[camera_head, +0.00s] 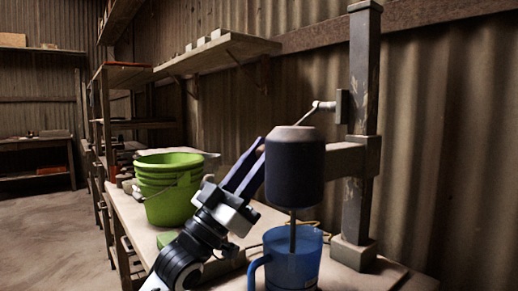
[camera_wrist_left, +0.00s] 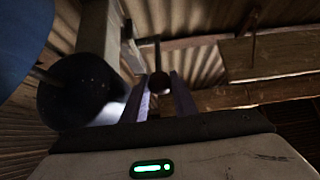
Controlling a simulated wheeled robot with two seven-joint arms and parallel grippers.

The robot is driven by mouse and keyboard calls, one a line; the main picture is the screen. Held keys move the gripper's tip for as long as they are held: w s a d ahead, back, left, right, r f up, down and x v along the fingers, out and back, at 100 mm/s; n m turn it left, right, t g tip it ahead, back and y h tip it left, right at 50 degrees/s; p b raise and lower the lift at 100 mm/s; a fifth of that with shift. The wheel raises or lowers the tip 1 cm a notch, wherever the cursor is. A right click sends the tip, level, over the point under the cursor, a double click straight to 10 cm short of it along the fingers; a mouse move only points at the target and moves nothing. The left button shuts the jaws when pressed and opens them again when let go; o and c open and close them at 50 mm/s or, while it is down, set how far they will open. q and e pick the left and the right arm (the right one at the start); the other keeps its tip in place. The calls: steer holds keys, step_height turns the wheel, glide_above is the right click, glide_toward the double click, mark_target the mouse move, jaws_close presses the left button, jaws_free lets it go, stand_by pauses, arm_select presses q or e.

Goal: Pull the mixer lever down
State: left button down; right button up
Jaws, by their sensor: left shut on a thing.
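The mixer has a dark rounded head (camera_head: 294,172) on a worn grey column (camera_head: 362,85). Its thin lever (camera_head: 306,114) runs down and left from a hub beside the column and passes behind the head. My left gripper (camera_head: 260,148) reaches up beside the head, its fingertips partly hidden by it. In the left wrist view the lever's dark round knob (camera_wrist_left: 159,83) sits between the two fingers, with its rod rising above. The gripper is shut on this knob. The mixer head (camera_wrist_left: 80,90) shows left of the fingers there. My right gripper is not in view.
A blue jug (camera_head: 305,268) stands under the mixer head, with the stirring shaft reaching into it. Stacked green buckets (camera_head: 168,190) stand on the bench to the left. A wall shelf (camera_head: 220,52) hangs behind. The corrugated wall is close behind the mixer.

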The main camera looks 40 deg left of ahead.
arm_select(q)
steer(key=shift+w+d+f, duration=0.1)
steer(key=shift+w+f, duration=0.1)
steer(key=shift+f, duration=0.15)
steer(key=c, duration=1.5)
jaws_free()
steer(key=shift+w, duration=0.1)
steer(key=shift+o, duration=0.2)
steer(key=shift+r, duration=0.1)
steer(key=shift+s, duration=0.2)
steer(key=v, duration=0.7)
steer(key=shift+f+b, duration=0.2)
steer(key=shift+b, duration=0.25)
steer(key=shift+s, duration=0.1)
